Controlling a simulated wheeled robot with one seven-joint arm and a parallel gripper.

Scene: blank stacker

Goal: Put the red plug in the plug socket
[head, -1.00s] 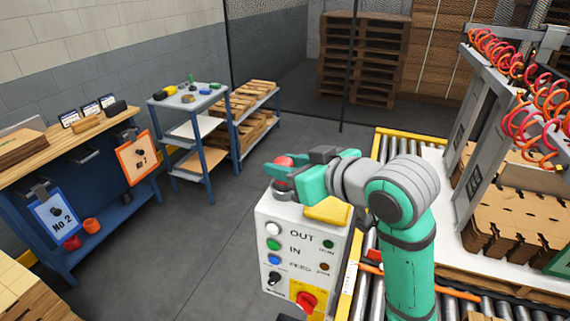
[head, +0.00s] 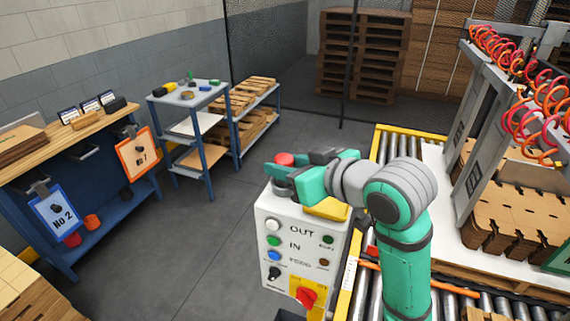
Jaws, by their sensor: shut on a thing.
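The red plug (head: 284,158) shows as a round red top between the fingers of my gripper (head: 285,170). My gripper is shut on it, above the back left corner of the white control box (head: 303,222). The plug socket is not clearly visible; the fingers hide the box top beneath the plug. I cannot tell whether the plug touches the box.
The box front carries several buttons and a red rotary switch (head: 306,297) on a yellow plate. A yellow block (head: 328,209) lies on the box top beside my gripper. A roller conveyor (head: 455,304) runs at the right.

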